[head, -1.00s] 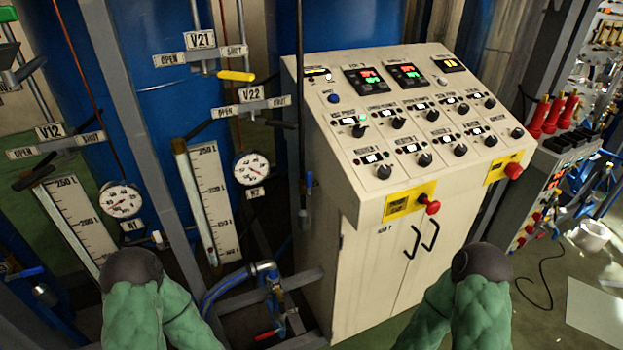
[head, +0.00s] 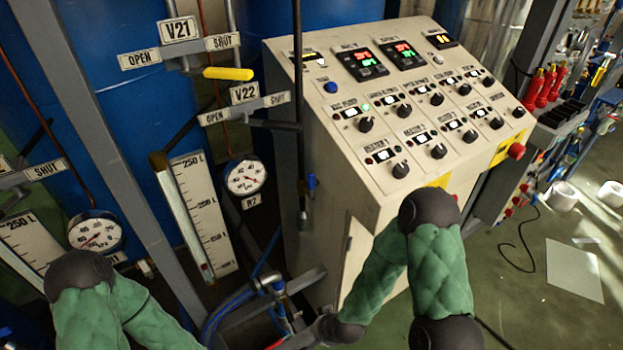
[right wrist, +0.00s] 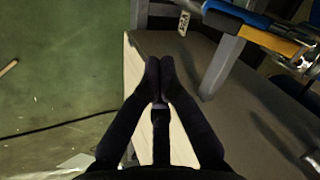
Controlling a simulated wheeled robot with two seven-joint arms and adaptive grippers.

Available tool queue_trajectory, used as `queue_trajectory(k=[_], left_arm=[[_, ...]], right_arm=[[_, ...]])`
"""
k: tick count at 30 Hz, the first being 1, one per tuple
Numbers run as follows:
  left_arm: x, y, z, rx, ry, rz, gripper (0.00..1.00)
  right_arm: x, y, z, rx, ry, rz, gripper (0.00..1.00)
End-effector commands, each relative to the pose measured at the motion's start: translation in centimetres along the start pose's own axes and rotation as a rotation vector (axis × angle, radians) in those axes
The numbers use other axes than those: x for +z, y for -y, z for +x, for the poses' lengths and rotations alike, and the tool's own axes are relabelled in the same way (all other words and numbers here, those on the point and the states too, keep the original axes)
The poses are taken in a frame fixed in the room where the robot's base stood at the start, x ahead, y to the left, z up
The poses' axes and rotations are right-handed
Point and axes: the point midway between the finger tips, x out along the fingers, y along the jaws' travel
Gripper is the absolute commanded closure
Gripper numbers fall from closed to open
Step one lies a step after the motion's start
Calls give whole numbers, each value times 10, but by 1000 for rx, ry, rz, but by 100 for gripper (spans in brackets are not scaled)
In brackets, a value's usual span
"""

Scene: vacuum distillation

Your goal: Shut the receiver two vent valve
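The V22 sign (head: 244,93) stands above a plate with an OPEN label (head: 213,117) on the left and a SHUT label (head: 277,99) on the right. A dark bar (head: 273,124) sticks out to the right under the SHUT label; a darker rod runs down-left under OPEN. I cannot tell which is the handle. My right gripper (right wrist: 159,63) is shut, its fingertips together with nothing visible between them, low near the pale cabinet side. In the head view my right forearm bends down-left before the cabinet. My left gripper is out of view.
The V21 valve has a yellow handle (head: 228,73) pointing right. The N2 gauge (head: 245,176) and a level scale (head: 200,215) hang below V22. A grey post (head: 90,110) stands left, and the control cabinet (head: 330,150) stands right. A blue and yellow part (right wrist: 262,30) shows in the right wrist view.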

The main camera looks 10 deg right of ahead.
Motion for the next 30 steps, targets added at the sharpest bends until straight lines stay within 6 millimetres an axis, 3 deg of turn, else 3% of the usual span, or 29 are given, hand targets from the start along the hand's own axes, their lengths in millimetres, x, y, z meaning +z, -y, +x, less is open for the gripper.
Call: queue_trajectory(k=[7, 11, 15, 21, 27, 30], left_arm=[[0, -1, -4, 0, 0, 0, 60], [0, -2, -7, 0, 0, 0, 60], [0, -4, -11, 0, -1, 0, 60], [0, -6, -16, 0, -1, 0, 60], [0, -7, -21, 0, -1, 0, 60], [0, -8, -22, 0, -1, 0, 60]], right_arm=[[-54, 33, -27, -50, -202, 124, 100], [-94, 60, -56, -115, -362, 234, 100], [-138, 93, -104, -231, -559, 388, 100], [-182, 132, -186, -449, -805, 616, 100], [-202, 154, -265, -684, -982, 825, 100], [-204, 158, -291, -770, -1033, 897, 100]])
